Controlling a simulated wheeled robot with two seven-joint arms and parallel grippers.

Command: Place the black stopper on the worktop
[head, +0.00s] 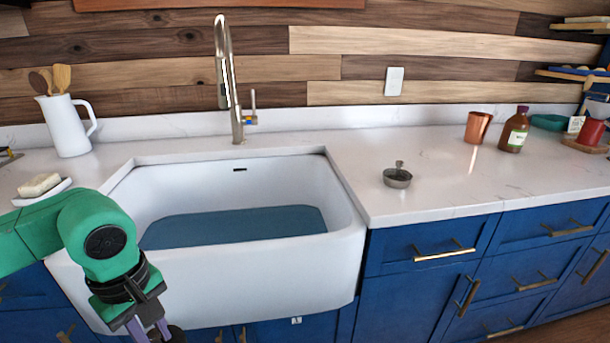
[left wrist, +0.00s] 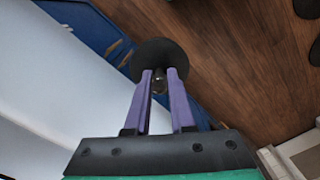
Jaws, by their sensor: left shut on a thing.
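The black stopper (left wrist: 157,50) is a dark round disc with a small knob. In the left wrist view my left gripper (left wrist: 160,77) has its two purple fingers shut on that knob, with the disc beyond the fingertips. In the head view the left gripper (head: 150,332) is low at the bottom edge, in front of the white sink, and a dark part of the stopper (head: 175,334) shows beside it. The white marble worktop (head: 445,195) runs along both sides of the sink. My right gripper is not in view.
The white sink (head: 330,255) holds bluish water. A metal strainer (head: 397,178) stands on the worktop right of it. A copper cup (head: 477,128) and brown bottle (head: 514,132) stand farther right. A soap dish (head: 42,191) and white jug (head: 66,128) are left. Clear worktop surrounds the strainer.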

